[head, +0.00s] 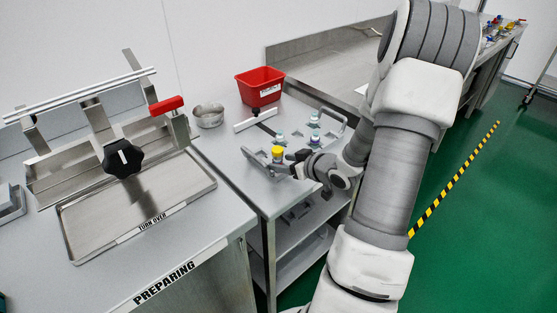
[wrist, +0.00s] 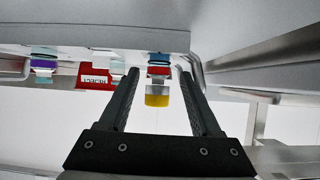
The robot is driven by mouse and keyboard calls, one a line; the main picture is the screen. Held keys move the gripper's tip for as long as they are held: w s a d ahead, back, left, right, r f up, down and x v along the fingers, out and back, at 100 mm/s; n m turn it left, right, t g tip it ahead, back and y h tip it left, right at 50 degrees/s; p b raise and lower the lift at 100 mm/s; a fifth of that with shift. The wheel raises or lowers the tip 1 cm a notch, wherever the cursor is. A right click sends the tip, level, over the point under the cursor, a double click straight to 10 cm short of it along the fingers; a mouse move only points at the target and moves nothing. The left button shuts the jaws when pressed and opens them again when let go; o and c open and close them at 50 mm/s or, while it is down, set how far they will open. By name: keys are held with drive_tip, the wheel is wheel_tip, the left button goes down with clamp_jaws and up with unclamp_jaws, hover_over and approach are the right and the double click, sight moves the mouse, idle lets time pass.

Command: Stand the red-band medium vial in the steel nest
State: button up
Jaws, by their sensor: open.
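A vial with a yellow cap and a red band (wrist: 158,71) shows in the wrist view, which looks upside down, with its cap toward the bottom of the picture. In the head view its yellow cap (head: 278,152) shows on the steel side table. My gripper (wrist: 158,74) is open, with one finger on each side of the vial in the wrist view. I see a gap between each finger and the vial; I cannot tell how deep it is between them. In the head view my gripper (head: 290,164) is low beside the vial. I cannot tell which steel part is the nest.
Other vials stand close by: a blue-purple one (head: 315,141), a teal-capped one (head: 314,119) and another teal one (head: 281,137). A red reject bin (head: 260,86) and a round steel bowl (head: 208,115) are behind. A fixture with a black knob (head: 123,158) stands left.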

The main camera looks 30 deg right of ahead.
drive_tip(key=p+v, duration=0.2)
drive_tip(key=v, duration=0.7)
drive_tip(key=shift+r, duration=0.15)
